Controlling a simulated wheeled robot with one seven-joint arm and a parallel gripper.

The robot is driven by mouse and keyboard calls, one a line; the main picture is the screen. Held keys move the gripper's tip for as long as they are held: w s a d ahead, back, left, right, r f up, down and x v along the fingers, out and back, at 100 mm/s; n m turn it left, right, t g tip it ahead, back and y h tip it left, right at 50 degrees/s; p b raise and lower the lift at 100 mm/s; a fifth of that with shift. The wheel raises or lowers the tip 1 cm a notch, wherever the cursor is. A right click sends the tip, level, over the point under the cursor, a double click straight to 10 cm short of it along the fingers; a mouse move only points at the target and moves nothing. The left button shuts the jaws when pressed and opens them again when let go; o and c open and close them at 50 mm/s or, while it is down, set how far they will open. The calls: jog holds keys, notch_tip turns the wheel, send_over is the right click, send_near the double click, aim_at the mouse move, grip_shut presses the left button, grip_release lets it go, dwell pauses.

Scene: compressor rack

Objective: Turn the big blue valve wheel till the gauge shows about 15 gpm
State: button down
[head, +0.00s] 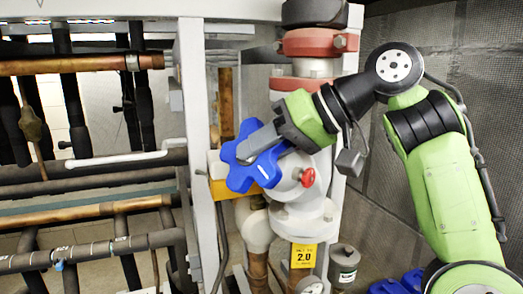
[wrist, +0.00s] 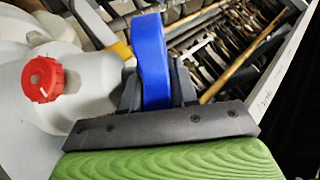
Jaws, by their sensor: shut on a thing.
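The big blue valve wheel (head: 238,176) is mounted on the front of a white valve body, in the middle of the head view. My gripper (head: 246,153) reaches it from the right and is shut on the wheel. In the wrist view, a part of the blue wheel (wrist: 151,62) stands between the dark fingers of my gripper (wrist: 157,85). The gripper covers part of the wheel in the head view. I cannot make out a flow gauge reading in gpm in either view.
A small red knob (head: 308,177) sits right of the wheel; it also shows in the wrist view (wrist: 43,80). A yellow tag reading 2.0 (head: 303,256) hangs below. A white frame post (head: 196,130) and several pipes stand to the left. A mesh wall (head: 440,60) is at right.

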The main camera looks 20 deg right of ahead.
jog(key=shift+r+g, duration=0.15)
jog(key=shift+g, duration=0.15)
dwell(0.5)
jog(key=c, duration=1)
grip_release()
jog(key=shift+w, duration=0.15)
jog(key=shift+o, duration=0.2)
